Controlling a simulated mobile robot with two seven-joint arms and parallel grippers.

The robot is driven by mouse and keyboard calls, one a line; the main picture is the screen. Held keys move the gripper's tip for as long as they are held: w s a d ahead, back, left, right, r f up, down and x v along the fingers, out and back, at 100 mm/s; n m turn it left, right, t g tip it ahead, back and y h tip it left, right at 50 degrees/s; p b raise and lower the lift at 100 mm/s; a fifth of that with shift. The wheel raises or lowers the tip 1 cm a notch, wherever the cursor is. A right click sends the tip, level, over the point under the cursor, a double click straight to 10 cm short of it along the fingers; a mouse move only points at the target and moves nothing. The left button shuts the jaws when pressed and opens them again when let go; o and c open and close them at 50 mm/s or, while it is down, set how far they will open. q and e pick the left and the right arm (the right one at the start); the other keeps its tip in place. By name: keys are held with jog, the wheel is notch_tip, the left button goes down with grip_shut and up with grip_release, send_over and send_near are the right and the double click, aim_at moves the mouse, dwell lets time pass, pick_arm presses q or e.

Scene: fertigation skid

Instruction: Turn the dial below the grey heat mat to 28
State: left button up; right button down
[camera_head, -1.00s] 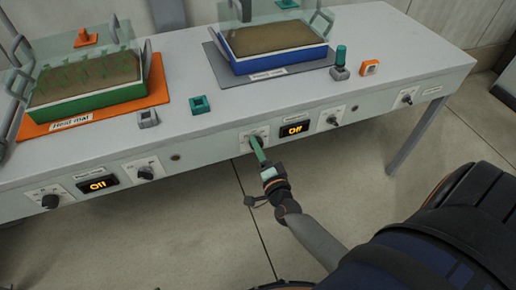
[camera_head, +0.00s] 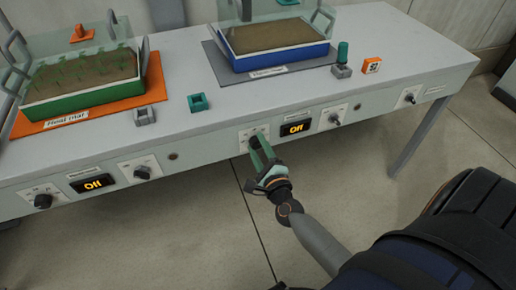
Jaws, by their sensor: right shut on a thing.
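The grey heat mat (camera_head: 229,83) lies on the bench under a blue tray (camera_head: 283,60) of soil. Below it, a white dial plate (camera_head: 246,133) is on the bench's front panel, left of a display (camera_head: 296,129) that reads "Off". My right gripper (camera_head: 257,143) reaches this plate from below right, with its green fingers shut on the dial there. The fingers hide the dial, so its pointer and setting cannot be read. My left gripper is not in view.
Another dial (camera_head: 335,119) sits right of the display, and a switch (camera_head: 410,98) farther right. At left, an orange mat (camera_head: 30,128) bears a green tray (camera_head: 90,98), with another "Off" display (camera_head: 92,183) and dials below. The floor in front is clear.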

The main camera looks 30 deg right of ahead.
jog(key=shift+m+b, duration=0.3)
jog(key=shift+m, duration=0.7)
jog(key=shift+c, duration=1.7)
grip_release()
jog(key=v, duration=1.2)
jog(key=shift+s+b, duration=0.25)
jog(key=shift+b, duration=0.05)
jog(key=shift+a, duration=0.15)
